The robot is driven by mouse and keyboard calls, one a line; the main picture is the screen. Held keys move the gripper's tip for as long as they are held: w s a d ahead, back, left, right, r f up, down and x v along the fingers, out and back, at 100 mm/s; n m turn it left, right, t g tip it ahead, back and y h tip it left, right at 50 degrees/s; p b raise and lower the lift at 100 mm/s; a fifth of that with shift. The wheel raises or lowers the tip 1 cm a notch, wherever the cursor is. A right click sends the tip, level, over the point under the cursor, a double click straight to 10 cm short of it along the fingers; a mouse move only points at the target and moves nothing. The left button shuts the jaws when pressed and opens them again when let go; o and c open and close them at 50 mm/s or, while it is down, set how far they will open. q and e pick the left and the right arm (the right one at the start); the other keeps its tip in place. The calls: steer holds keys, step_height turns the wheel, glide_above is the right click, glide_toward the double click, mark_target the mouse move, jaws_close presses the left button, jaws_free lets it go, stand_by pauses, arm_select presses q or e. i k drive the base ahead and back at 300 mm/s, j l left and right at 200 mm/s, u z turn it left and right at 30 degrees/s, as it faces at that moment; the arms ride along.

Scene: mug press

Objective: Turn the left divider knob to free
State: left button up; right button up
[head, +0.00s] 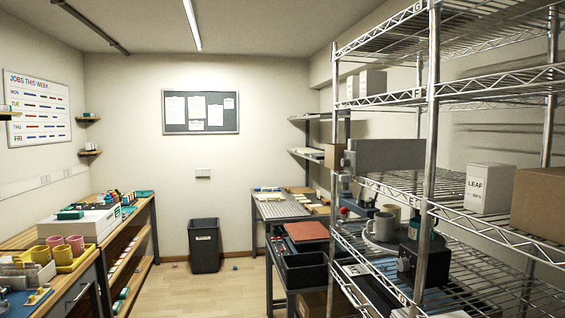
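I cannot make out a divider knob for certain in the head view. A black box (424,262) with a small round part on its front stands on the wire shelf rack at the right. I cannot tell whether that part is a knob or how it is set. Neither of my grippers shows in this view.
A workbench with yellow and pink cups (76,244) runs along the left. A black bin (204,245) stands at the back. The floor (195,292) between is mostly clear.

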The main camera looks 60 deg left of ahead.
mark_target(344, 161)
steer(key=u, duration=1.55)
